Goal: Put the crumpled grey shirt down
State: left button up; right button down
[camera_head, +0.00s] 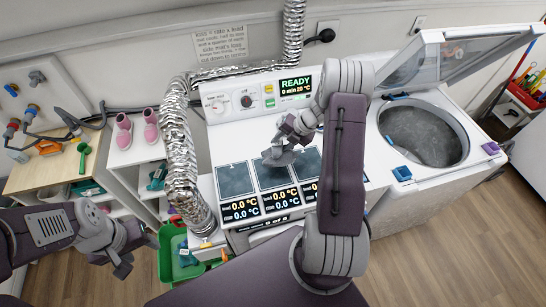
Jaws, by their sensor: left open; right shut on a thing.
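The crumpled grey shirt (279,158) is a small grey bundle over the middle of three dark square pads on the white machine top. My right gripper (283,146) is shut on it from above; I cannot tell whether the shirt touches the middle pad (271,177). The left pad (235,180) is bare. The right pad (308,164) is partly hidden by my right arm. My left gripper (133,255) is open and empty at lower left, apart from the machine.
A top-loading drum (422,135) with a raised lid (447,58) stands at right. A silver duct (181,150) rises left of the pads. A green bin (177,255) is near my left gripper. Pink shoes (123,132) sit on a white shelf. The display (295,85) reads READY.

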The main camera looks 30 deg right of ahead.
aim_at(275, 150)
jog(key=a+f, duration=0.2)
jog(key=a, duration=0.1)
jog(key=shift+f, duration=0.15)
notch_tip(275, 150, down, 3)
jog(key=shift+s+r, duration=0.1)
jog(key=shift+f, duration=0.4)
jog(key=shift+w+f, duration=0.1)
jog(key=shift+w, duration=0.1)
jog(key=shift+s+f, duration=0.1)
jog(key=shift+f, duration=0.05)
jog(key=c, duration=0.9)
grip_release()
